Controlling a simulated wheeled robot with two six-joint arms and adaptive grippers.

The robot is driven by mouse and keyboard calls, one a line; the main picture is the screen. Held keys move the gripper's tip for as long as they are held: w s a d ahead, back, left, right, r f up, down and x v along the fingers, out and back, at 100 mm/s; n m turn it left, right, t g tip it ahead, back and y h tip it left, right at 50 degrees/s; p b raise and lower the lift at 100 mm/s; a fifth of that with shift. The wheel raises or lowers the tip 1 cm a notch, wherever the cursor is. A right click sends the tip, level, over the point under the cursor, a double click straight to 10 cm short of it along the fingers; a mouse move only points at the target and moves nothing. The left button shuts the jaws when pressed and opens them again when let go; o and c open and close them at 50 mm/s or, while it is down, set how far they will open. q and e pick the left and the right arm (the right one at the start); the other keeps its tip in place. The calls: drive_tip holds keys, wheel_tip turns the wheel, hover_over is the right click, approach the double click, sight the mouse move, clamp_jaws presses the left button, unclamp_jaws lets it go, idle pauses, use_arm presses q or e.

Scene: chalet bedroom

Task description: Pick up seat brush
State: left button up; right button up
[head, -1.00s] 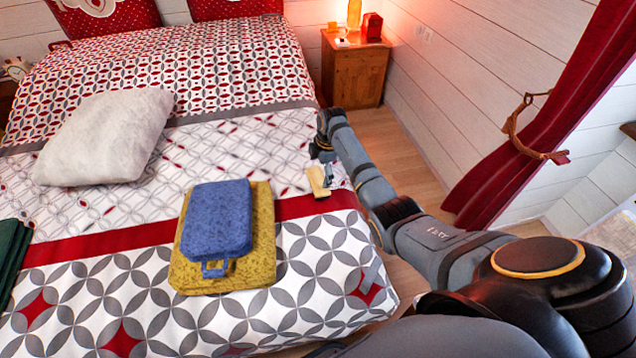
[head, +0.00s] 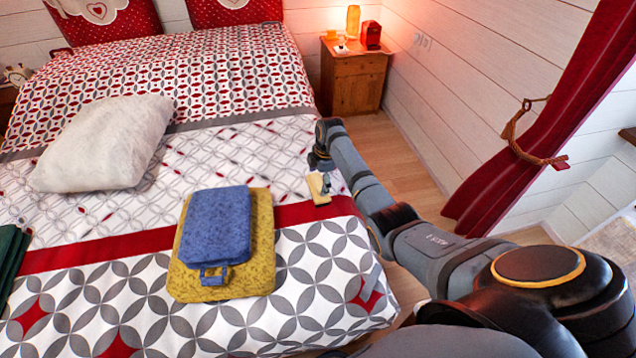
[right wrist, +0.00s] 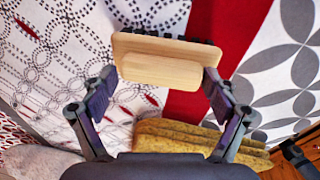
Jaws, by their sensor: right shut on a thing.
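The seat brush (head: 317,188) is a pale wooden block over the right side of the bed, just beyond the red band. In the right wrist view the brush (right wrist: 160,62) shows its wooden back with a smaller raised wooden part, and dark bristles show along its far edge and underneath. My right gripper (head: 322,172) is shut on the brush, with one finger at each end of the wood in the right wrist view (right wrist: 160,85). I cannot tell whether the bristles touch the bedspread. My left gripper is not in view.
A blue folded item (head: 215,230) lies on a yellow folded towel (head: 262,270) on the bed (head: 120,250). A white pillow (head: 105,145) lies further left, dark green cloth (head: 10,255) at the left edge. A wooden nightstand (head: 352,82) and red curtain (head: 530,130) are to the right.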

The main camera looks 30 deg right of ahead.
drive_tip(key=shift+r, duration=0.5)
drive_tip(key=s+r, duration=0.1)
drive_tip(key=r, duration=0.1)
drive_tip(key=s+r+p, duration=0.1)
drive_tip(key=r, duration=0.2)
drive_tip(key=s+a+r+p, duration=0.1)
drive_tip(key=s+r, duration=0.1)
drive_tip(key=shift+r, duration=0.15)
drive_tip(key=s+a+r, duration=0.2)
drive_tip(key=s+r, duration=0.2)
drive_tip(key=s, duration=0.5)
drive_tip(key=shift+s+a+r+p, duration=0.25)
drive_tip(key=shift+a+p, duration=0.05)
drive_tip(key=shift+p, duration=0.05)
